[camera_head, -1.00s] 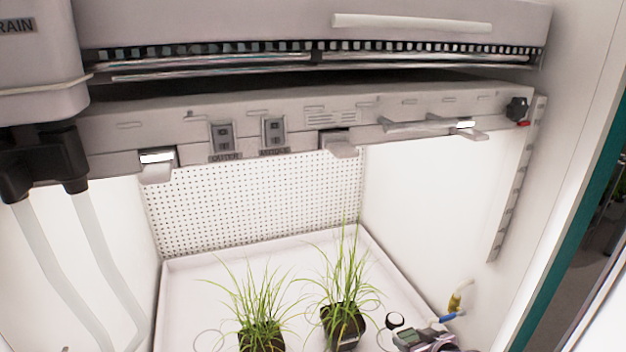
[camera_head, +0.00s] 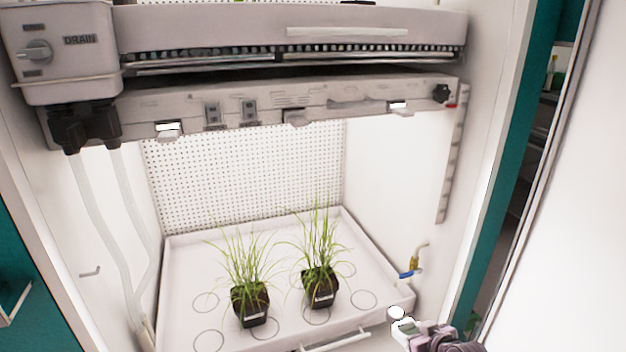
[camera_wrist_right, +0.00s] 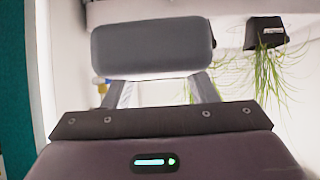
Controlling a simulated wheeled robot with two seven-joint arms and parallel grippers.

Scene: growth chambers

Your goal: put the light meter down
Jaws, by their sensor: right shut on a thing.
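The light meter shows at the bottom right of the head view, with a white round sensor (camera_head: 396,312) and a small grey body (camera_head: 408,328). My right gripper (camera_head: 428,334) is shut on it. The meter appears in front of the tray's front right corner; I cannot tell its height. In the right wrist view, a grey rounded block, seemingly the meter's body (camera_wrist_right: 150,48), sits between the fingers of my right gripper (camera_wrist_right: 162,92). The meter's screen is not readable. My left gripper is not in view.
Two potted grass plants (camera_head: 250,303) (camera_head: 320,287) stand on the white tray (camera_head: 190,265) marked with several circles. A brass and blue valve (camera_head: 412,268) is on the right wall. A light bar (camera_head: 320,110) spans above. Free tray surface lies around the pots.

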